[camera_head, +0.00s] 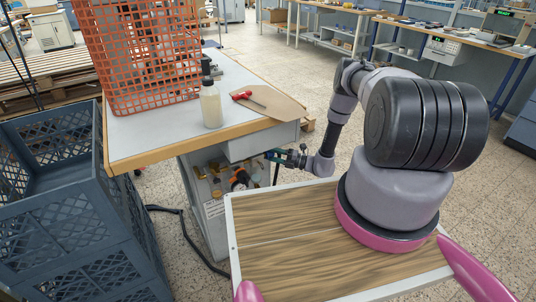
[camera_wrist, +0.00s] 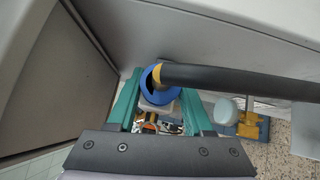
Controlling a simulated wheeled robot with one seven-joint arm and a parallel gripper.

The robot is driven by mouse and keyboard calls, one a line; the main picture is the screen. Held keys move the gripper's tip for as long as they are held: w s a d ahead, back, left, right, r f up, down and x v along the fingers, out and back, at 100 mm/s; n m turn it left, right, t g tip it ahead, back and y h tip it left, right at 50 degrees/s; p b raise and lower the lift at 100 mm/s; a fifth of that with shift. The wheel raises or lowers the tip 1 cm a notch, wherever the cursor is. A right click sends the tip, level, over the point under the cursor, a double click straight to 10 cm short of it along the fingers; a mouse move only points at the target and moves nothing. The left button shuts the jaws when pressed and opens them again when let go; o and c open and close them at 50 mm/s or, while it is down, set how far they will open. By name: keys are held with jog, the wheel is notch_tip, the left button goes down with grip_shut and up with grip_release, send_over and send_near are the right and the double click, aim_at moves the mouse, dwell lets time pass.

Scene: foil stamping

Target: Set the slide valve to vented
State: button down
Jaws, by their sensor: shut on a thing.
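My gripper (camera_head: 284,157) reaches in under the workbench, in front of a grey cabinet panel with brass, blue and orange fittings. In the wrist view its two teal fingers (camera_wrist: 160,98) stand on either side of a round blue collar (camera_wrist: 147,88) with a pale block below it. The gripper is shut on this collar, which seems to be part of the slide valve. A black hose (camera_wrist: 230,80) with a yellow band runs from the collar to the right, across the fingers. The valve's position marking cannot be made out.
The workbench (camera_head: 140,148) above carries an orange mesh basket (camera_head: 140,50), a bottle (camera_head: 211,105) and a red-handled tool (camera_head: 243,95). A blue crate (camera_head: 60,230) stands left. A brass fitting with a pale blue knob (camera_wrist: 225,112) sits close right of the fingers.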

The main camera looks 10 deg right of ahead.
jog(key=shift+w+d, duration=0.15)
jog(key=shift+d, duration=0.35)
jog(key=shift+w+d, duration=0.15)
jog(key=shift+d, duration=0.35)
jog(key=c, duration=0.5)
grip_release()
jog(key=v, duration=1.1)
